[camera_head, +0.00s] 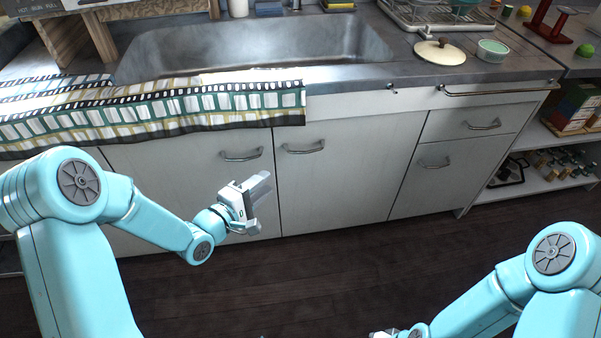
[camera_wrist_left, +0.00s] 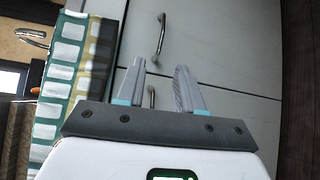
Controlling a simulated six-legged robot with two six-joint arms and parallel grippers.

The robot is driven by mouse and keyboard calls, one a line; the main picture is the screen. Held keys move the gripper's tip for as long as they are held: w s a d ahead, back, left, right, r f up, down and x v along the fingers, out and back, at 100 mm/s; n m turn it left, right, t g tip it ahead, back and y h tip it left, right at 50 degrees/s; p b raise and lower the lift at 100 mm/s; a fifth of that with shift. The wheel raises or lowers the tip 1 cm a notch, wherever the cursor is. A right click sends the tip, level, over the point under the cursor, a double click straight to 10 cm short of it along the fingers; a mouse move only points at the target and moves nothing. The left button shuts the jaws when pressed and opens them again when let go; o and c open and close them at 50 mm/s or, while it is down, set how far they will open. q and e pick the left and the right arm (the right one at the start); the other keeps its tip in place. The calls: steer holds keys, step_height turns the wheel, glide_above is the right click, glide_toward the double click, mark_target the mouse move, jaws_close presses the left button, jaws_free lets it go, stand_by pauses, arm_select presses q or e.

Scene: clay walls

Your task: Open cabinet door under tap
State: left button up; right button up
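Two pale cabinet doors are shut beneath the sink. The left door (camera_head: 170,180) has a metal handle (camera_head: 241,155), and the right door (camera_head: 350,180) has another handle (camera_head: 303,148). My left gripper (camera_head: 264,202) is open and empty, in front of the doors and below the handles. In the left wrist view its spread fingers (camera_wrist_left: 160,66) point toward the door fronts. One handle (camera_wrist_left: 151,97) shows between the fingers and the other handle (camera_wrist_left: 161,35) beyond them. My right gripper (camera_head: 382,334) is mostly cut off at the bottom edge. The tap is not clearly visible.
A patterned towel (camera_head: 180,112) hangs over the counter edge above the left door. The metal sink (camera_head: 255,50) is above the doors. Drawers (camera_head: 470,122) and an open shelf (camera_head: 545,175) stand to the right. The dark floor (camera_head: 330,270) before the cabinets is clear.

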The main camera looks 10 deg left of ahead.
arm_select(q)
steer(key=b, duration=0.3)
glide_toward(300, 155)
steer(key=w+d+r, duration=0.3)
steer(key=d+r, duration=0.1)
steer(key=d, duration=0.1)
steer(key=shift+w+d+f, duration=0.1)
steer(key=shift+w+f, duration=0.1)
steer(key=shift+w, duration=0.35)
jaws_close()
stand_by(0.6)
